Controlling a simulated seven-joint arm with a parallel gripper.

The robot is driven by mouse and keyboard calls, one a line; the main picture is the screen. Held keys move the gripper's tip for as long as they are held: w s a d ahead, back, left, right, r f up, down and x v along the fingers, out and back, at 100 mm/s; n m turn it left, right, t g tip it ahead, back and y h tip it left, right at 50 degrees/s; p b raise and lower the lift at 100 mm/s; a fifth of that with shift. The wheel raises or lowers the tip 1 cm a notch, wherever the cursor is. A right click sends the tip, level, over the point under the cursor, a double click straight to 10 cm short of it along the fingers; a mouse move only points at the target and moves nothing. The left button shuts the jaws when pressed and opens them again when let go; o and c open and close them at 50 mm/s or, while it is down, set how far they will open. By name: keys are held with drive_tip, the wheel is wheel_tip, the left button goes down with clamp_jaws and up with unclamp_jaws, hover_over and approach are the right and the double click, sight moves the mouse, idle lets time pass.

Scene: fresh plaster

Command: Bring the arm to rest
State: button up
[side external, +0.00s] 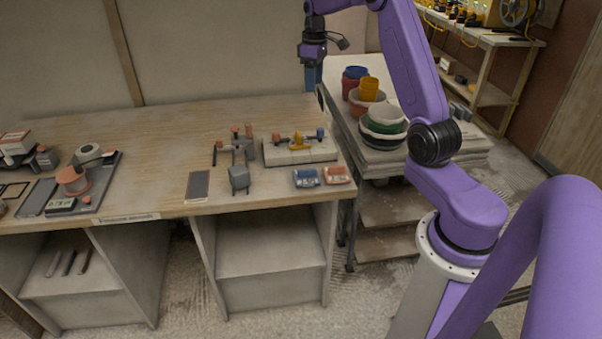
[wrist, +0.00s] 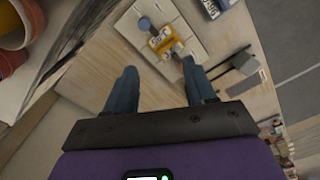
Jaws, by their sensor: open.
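My purple arm reaches over from the right, and my gripper (side external: 312,82) hangs above the back right corner of the wooden workbench (side external: 180,125), near the cart's left edge. In the wrist view my gripper (wrist: 160,84) shows two blue fingers spread apart with nothing between them. Below and beyond the fingers lies a pale board (wrist: 140,33) with a yellow piece (wrist: 164,42) on it. The same board (side external: 285,157) sits at the bench's right end in the side view. The fingers look clear of the bench.
A cart (side external: 400,155) right of the bench bears stacked tubs and bowls (side external: 385,118). Blue (side external: 306,178) and red (side external: 337,175) items lie at the bench's front right. A grey tray (side external: 100,185) with tools is at left. The bench's middle is mostly clear.

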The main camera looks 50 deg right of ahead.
drive_tip(key=s+a+r+n, duration=0.1)
drive_tip(key=s+a, duration=0.2)
drive_tip(key=a, duration=0.6)
drive_tip(key=s+a+r+n, duration=0.1)
drive_tip(key=s+a+n, duration=0.15)
drive_tip(key=a, duration=0.65)
drive_tip(key=s+a+r+n, duration=0.1)
drive_tip(key=s+a, duration=0.3)
drive_tip(key=a, duration=0.5)
drive_tip(key=s+a+f+n, duration=0.1)
drive_tip(key=s+a+n, duration=0.1)
drive_tip(key=s, duration=1)
drive_tip(key=s+a+f+n, duration=0.2)
drive_tip(key=s+a+n, duration=0.1)
drive_tip(key=s, duration=1)
drive_tip(key=shift+s+a, duration=0.3)
